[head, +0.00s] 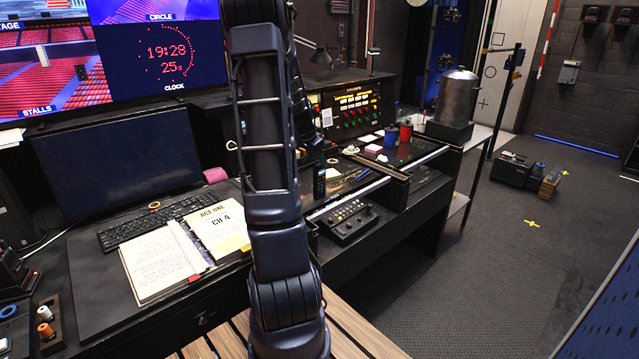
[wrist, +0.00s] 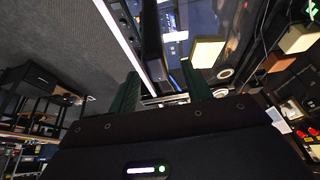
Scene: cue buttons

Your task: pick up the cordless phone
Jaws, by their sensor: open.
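A small mixer box (head: 345,220) sits at the desk's front edge. An open binder (head: 160,262) and keyboard (head: 165,217) lie left. The floor at right is mostly free.

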